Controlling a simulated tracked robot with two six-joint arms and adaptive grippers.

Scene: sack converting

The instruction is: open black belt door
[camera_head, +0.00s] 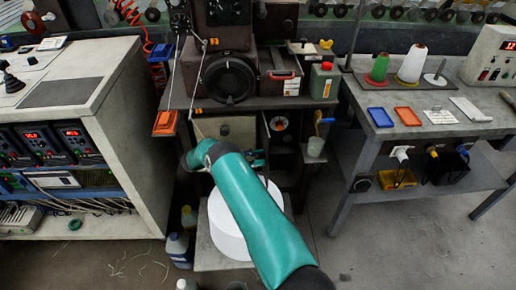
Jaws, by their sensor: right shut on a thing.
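My right arm reaches up from the bottom in a teal sleeve and bends at the dark machine's lower front. My right gripper (257,160) is small and mostly hidden behind the forearm. It is shut at the lower compartment, beside a dark panel (284,160) below a round gauge. This panel may be the black belt door, but I cannot tell for certain. What the fingers hold is hidden. Whether the door is ajar cannot be made out. My left gripper is not in view.
A white round drum (232,238) stands below my forearm. A control cabinet (100,85) is at left. A workbench (460,122) with thread cones is at right. Bottles (178,248) stand on the floor. Floor between machine and workbench is clear.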

